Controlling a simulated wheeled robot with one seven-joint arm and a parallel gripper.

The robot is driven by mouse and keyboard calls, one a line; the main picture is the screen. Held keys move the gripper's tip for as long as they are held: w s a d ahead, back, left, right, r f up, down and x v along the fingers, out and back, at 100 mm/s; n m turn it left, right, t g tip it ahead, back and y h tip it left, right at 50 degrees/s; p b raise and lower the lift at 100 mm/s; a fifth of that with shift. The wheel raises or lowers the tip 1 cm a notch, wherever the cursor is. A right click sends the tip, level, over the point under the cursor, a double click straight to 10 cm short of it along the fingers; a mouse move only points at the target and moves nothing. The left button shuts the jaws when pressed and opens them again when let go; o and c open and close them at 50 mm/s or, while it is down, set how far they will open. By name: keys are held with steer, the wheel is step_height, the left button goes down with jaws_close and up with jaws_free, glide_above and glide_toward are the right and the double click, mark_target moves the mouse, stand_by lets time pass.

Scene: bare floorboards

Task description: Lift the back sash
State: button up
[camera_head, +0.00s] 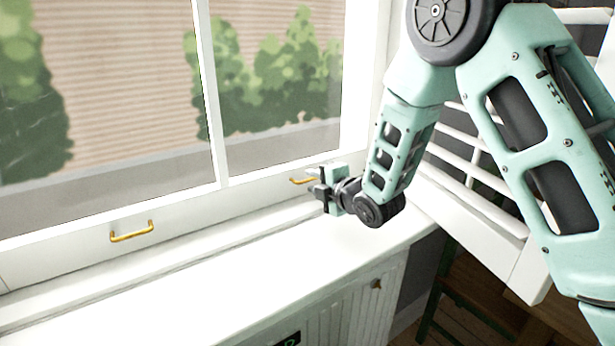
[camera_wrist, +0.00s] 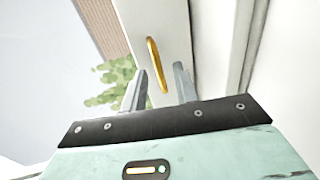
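A white window sash (camera_head: 70,237) stands behind the sill, with its bottom rail low against the frame. Its rail carries a left brass handle (camera_head: 132,232) and a right brass handle (camera_head: 299,181). My gripper (camera_head: 314,182) is at the right handle, at the right end of the rail. In the wrist view the right handle (camera_wrist: 156,64) lies between the two spread fingers of my gripper (camera_wrist: 158,72), with a gap on each side. The fingers partly overlap the handle in the head view, and contact cannot be told.
A broad white sill (camera_head: 200,285) runs below the sash and is clear. A white louvred shutter (camera_head: 480,220) stands open at the right, close behind my arm. A cabinet with a small knob (camera_head: 377,284) is under the sill.

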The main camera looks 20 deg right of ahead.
steer(key=shift+w, duration=0.1)
jaws_close()
step_height(320, 180, up, 14)
steer(key=p, duration=0.5)
steer(key=shift+r, duration=0.2)
jaws_free()
steer(key=shift+f, duration=0.15)
